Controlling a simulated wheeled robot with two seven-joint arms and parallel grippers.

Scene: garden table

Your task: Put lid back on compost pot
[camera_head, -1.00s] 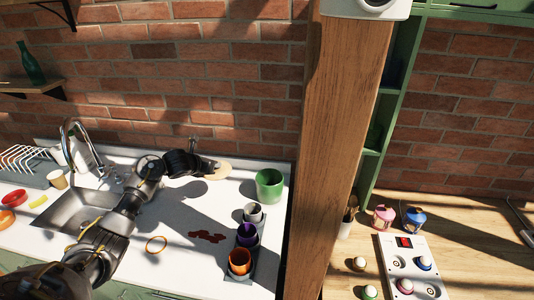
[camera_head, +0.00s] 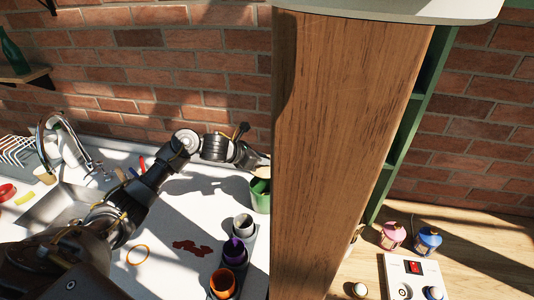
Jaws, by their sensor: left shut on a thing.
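The green compost pot (camera_head: 259,202) stands on the white counter, just left of the wooden post, which hides its right side. The round tan wooden lid (camera_head: 262,171) is over the pot's far side and partly hidden by the post. My left gripper (camera_head: 256,161) is shut on the lid, above the back of the pot. Part of the pot's dark inside shows below the lid. I cannot tell whether the lid touches the rim. My right gripper is not in view.
The thick wooden post (camera_head: 335,150) stands close in front and blocks the middle of the view. Gray, purple and orange cups (camera_head: 222,283) stand in a row in front of the pot. A sink (camera_head: 58,208) with a faucet is at left. A dark red spill (camera_head: 192,248) marks the counter.

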